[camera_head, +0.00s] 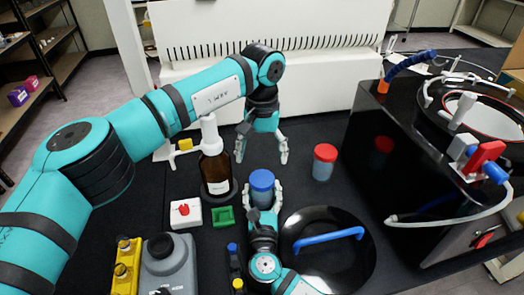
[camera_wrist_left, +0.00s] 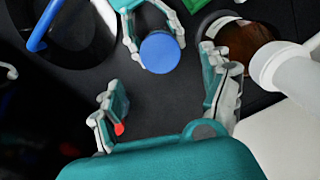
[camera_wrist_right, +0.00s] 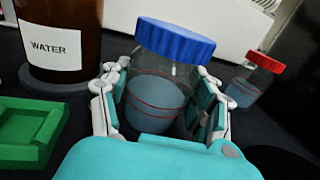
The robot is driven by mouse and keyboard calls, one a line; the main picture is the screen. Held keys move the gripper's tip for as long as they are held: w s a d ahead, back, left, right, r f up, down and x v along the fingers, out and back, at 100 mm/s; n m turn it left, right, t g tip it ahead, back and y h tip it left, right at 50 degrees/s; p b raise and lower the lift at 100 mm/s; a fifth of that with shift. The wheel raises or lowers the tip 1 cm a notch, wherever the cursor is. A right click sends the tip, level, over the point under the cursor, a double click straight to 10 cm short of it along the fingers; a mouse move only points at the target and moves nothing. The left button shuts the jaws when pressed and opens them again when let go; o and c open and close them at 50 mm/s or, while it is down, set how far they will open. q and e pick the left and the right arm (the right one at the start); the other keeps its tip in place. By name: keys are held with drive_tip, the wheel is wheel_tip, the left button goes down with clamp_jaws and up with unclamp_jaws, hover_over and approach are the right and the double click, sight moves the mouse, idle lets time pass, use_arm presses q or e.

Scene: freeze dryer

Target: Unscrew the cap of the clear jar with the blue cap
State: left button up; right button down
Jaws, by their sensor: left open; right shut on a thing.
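The clear jar (camera_wrist_right: 153,98) with the blue cap (camera_wrist_right: 174,40) stands upright on the dark bench and holds a bluish liquid. The cap is on the jar; it also shows in the head view (camera_head: 262,180) and the left wrist view (camera_wrist_left: 160,52). My right gripper (camera_head: 263,197) is shut around the jar's body below the cap, one finger on each side. My left gripper (camera_head: 262,158) is open and empty, pointing down behind the jar in the head view. In the left wrist view its fingers (camera_wrist_left: 168,103) are wide apart, with the blue cap beyond them.
A brown bottle labelled WATER (camera_head: 214,170) stands close left of the jar. A red-capped jar (camera_head: 324,163) stands to the right. A round black lid with a blue handle (camera_head: 327,237) lies front right. A green tray (camera_head: 223,217) and white button box (camera_head: 186,212) are front left.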

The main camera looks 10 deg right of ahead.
sight(262, 178)
use_arm(q)
wheel_tip(262, 178, down, 8)
drive_tip(key=shift+r, duration=0.1)
idle(0.4)
